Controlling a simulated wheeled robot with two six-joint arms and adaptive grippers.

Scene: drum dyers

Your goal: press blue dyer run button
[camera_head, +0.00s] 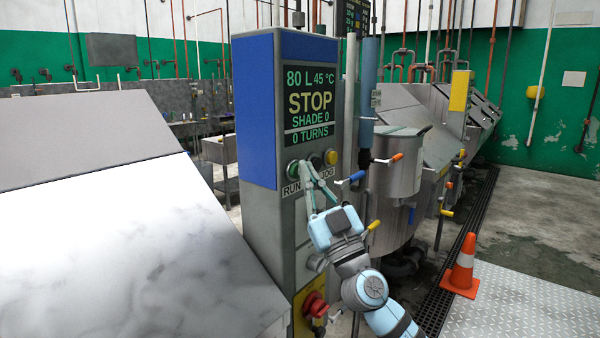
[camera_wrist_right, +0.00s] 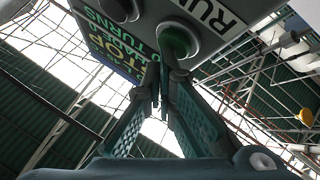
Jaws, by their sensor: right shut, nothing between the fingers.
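The blue dyer's control cabinet (camera_head: 255,110) stands upright, grey with a blue side. Its screen (camera_head: 309,103) reads 80 L, 45 °C, STOP, SHADE 0, 0 TURNS. The green run button (camera_head: 292,168) sits below the screen at the left of the button row, above the RUN label. My right gripper (camera_head: 306,166) is shut and empty, its fingertips at the button row close to the run button. In the right wrist view the run button (camera_wrist_right: 178,39) is just past the fingertips (camera_wrist_right: 164,68); I cannot tell whether they touch it. My left gripper is not in view.
A dark button and a yellow button (camera_head: 331,157) sit right of the run button. A red emergency knob (camera_head: 315,305) is lower on the cabinet. A steel drum (camera_head: 395,190) with coloured valve handles stands to the right. An orange cone (camera_head: 463,268) stands on the floor.

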